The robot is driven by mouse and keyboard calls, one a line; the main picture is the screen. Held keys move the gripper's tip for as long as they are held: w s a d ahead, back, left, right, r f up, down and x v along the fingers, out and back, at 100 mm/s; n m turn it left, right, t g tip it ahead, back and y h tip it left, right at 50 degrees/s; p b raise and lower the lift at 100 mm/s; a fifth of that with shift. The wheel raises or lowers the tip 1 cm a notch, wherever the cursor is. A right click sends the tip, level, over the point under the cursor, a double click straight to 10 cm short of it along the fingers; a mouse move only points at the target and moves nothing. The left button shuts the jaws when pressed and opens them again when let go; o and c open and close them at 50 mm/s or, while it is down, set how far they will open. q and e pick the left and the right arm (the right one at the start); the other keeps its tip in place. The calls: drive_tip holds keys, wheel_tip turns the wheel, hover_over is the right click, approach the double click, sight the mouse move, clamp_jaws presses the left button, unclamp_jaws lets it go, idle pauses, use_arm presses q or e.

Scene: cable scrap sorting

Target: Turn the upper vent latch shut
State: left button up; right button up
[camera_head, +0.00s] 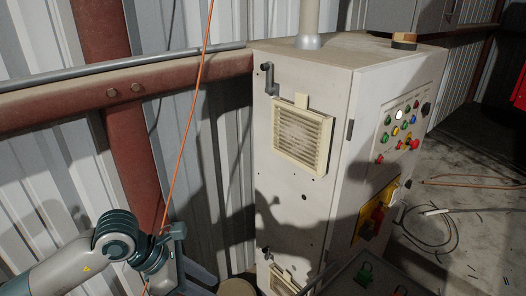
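The upper vent (301,137) is a cream louvred panel on the narrow left face of a tall off-white cabinet. A dark crank-shaped latch (270,80) sits at the vent's upper left, near the cabinet's top corner. A small cream tab stands above the vent's top edge. My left gripper (178,232) is at the lower left, well below and left of the upper latch and touching neither latch nor vent. Its fingers are not clear enough to tell open from shut. My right gripper is not in view.
An orange cable (189,120) hangs down past my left gripper; contact is unclear. A lower vent (284,280) with a similar dark latch (266,254) is cut off below. Buttons (402,123) cover the cabinet's right face. A corrugated wall and red beam (70,98) stand left.

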use_arm(q)
drive_tip(key=w+d+r+n+t+h+p, duration=0.1)
drive_tip(key=w+d+r+t+h, duration=0.15)
drive_tip(key=w+r, duration=0.6)
drive_tip(key=w+d+r+n+t+h+p, duration=0.1)
drive_tip(key=w+d+r+h, duration=0.15)
drive_tip(key=w+r, duration=0.55)
drive_tip(key=w+a+r+n+t, duration=0.2)
drive_tip(key=w+a+r+t, duration=0.1)
drive_tip(key=w+r, duration=0.6)
drive_tip(key=w+a+r+n+t+h+p, duration=0.1)
drive_tip(key=w+a+r+n+t, duration=0.1)
drive_tip(key=w+r, duration=0.6)
wheel_tip(320, 180, up, 2)
drive_tip(key=shift+w+a+r+t, duration=0.2)
drive_tip(key=shift+w+a+t, duration=0.3)
drive_tip(key=shift+t, duration=0.55)
drive_tip(key=p, duration=0.4)
approach(262, 67)
drive_tip(key=x, duration=1)
drive_tip(key=shift+w+d, duration=0.1)
